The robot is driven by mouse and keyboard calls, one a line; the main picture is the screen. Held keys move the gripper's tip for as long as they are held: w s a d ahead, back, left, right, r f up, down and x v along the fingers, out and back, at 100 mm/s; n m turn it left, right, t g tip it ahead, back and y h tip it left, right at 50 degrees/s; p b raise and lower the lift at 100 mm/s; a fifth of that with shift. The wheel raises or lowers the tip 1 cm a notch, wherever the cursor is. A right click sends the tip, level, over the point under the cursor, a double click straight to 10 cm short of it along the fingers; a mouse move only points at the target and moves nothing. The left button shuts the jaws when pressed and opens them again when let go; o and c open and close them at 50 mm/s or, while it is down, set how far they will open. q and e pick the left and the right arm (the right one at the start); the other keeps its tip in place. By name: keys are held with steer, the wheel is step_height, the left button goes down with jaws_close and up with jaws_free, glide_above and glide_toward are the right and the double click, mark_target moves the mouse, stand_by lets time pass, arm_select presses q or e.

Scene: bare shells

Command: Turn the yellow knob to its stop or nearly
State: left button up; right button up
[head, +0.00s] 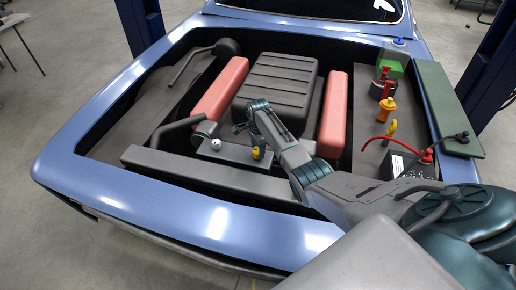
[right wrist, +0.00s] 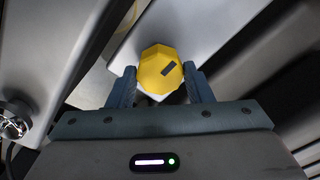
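The yellow knob (head: 256,153) is small in the head view, on a grey block at the front of the engine bay. In the right wrist view the knob (right wrist: 157,70) is faceted, with a dark mark on its face. My right gripper (right wrist: 160,84) has one finger on each side of the knob, close against it, and looks shut on it. In the head view my right arm reaches in from the right, and its fingertips are hard to make out. How far the knob is turned cannot be told. My left gripper is not in view.
A white ball-shaped cap (head: 214,143) is left of the knob. A dark ribbed cover (head: 276,85) stands behind, between two red bars (head: 221,92). At right are an orange cap (head: 386,109), a yellow handle (head: 391,128), a red cable (head: 376,138) and a green board (head: 449,105). The blue body rim (head: 215,222) runs along the front.

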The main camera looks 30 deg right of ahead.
steer(key=c, duration=0.3)
